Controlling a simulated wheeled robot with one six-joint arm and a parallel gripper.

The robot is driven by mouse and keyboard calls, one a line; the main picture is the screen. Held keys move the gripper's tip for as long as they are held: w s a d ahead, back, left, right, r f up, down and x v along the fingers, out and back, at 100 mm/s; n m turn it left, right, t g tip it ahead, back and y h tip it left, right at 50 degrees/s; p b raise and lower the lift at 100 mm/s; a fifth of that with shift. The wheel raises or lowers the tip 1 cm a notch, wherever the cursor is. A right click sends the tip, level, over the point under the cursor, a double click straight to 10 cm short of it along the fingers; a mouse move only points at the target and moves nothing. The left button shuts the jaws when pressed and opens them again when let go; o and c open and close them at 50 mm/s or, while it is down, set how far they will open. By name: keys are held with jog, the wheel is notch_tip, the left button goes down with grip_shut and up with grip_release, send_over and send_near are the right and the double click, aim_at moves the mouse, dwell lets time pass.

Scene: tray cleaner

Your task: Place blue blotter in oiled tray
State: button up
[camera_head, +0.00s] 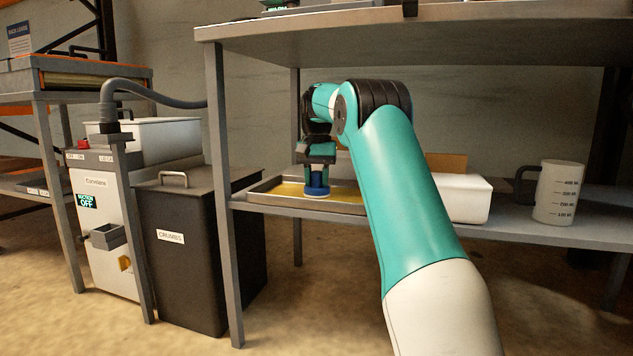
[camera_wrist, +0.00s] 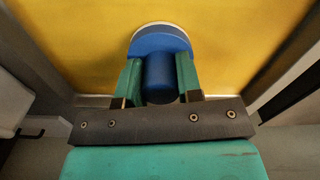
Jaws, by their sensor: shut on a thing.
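The blue blotter (camera_head: 317,189) has a blue knob and a round blue base with a pale rim. My gripper (camera_head: 318,170) is shut on its knob, and the blotter is upright. In the wrist view the blotter (camera_wrist: 160,48) sits between the two green fingers of my gripper (camera_wrist: 160,82). The oiled tray (camera_head: 345,208) is a metal tray with a yellow oily floor on the lower shelf. The blotter is over or on this floor, which fills the wrist view (camera_wrist: 245,45) around it. I cannot tell for sure whether its base touches the oil.
A white box (camera_head: 463,198) stands right of the tray, and a measuring jug (camera_head: 559,192) stands farther right. The upper shelf (camera_head: 420,40) hangs above my arm. A black crumbs bin (camera_head: 190,255) and a crumb vacuum unit (camera_head: 110,230) stand at left.

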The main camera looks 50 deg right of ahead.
aim_at(317, 172)
jog(key=shift+f, duration=0.15)
jog(key=o, duration=1)
notch_tip(317, 172, up, 8)
jog(key=p, duration=0.7)
jog(key=s+a+f+n, duration=0.15)
jog(key=a+n, duration=0.25)
jog(key=a, duration=0.6)
jog(key=s+a+n+t+y, duration=0.1)
jog(key=s+a+n, duration=0.2)
jog(key=a, duration=0.8)
jog(key=s+a+f+n, duration=0.15)
jog(key=a+n, duration=0.25)
jog(key=a, duration=0.6)
jog(key=s+a+f+n+y, duration=0.1)
jog(key=s+a+f+n, duration=0.2)
jog(key=s+a, duration=0.4)
jog(key=s+a+f+n+g+y, duration=0.1)
jog(key=s+a+f+n+y, duration=0.1)
jog(key=s+a, duration=0.6)
jog(key=s+f+n, duration=0.1)
jog(key=s+n, duration=0.1)
jog(key=s, duration=0.4)
jog(key=shift+s+a, duration=0.15)
jog(key=shift+s, duration=0.15)
